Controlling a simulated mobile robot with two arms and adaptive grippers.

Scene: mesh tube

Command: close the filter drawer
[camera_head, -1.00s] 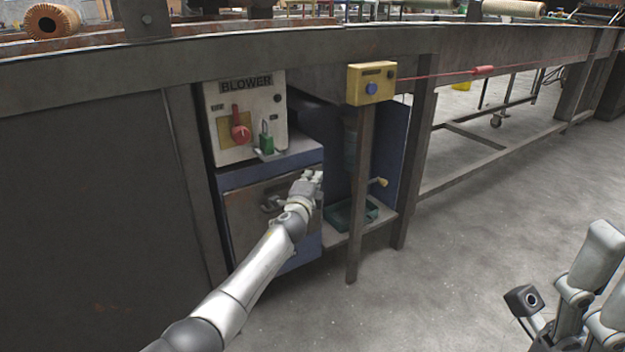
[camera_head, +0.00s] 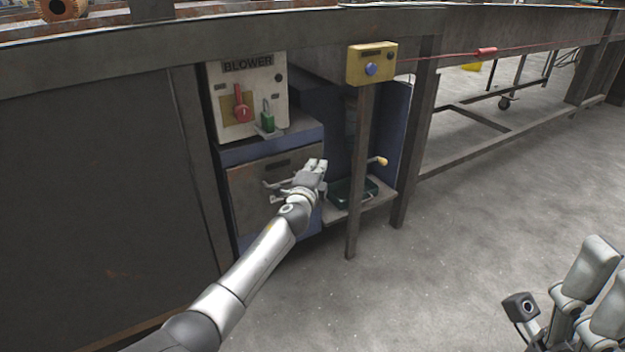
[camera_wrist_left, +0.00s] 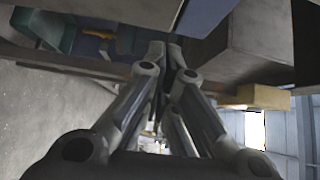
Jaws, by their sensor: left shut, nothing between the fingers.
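The filter drawer seems to be the worn grey front (camera_head: 245,203) with a bar handle, low in the blue cabinet (camera_head: 300,133) under the blower box. How far it stands out cannot be told. My left gripper (camera_head: 317,166) is shut and empty, in front of the drawer's right part, just right of the handle. The arm hides the drawer's lower right. Whether the gripper touches the drawer is unclear. In the left wrist view the closed fingertips (camera_wrist_left: 167,50) show between dark surfaces.
The blower box (camera_head: 245,95) with red switch and green padlock is above. A post with a yellow button box (camera_head: 371,64) stands right of my gripper. Behind it are a green tray (camera_head: 352,192) and yellow-knobbed lever (camera_head: 379,161).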

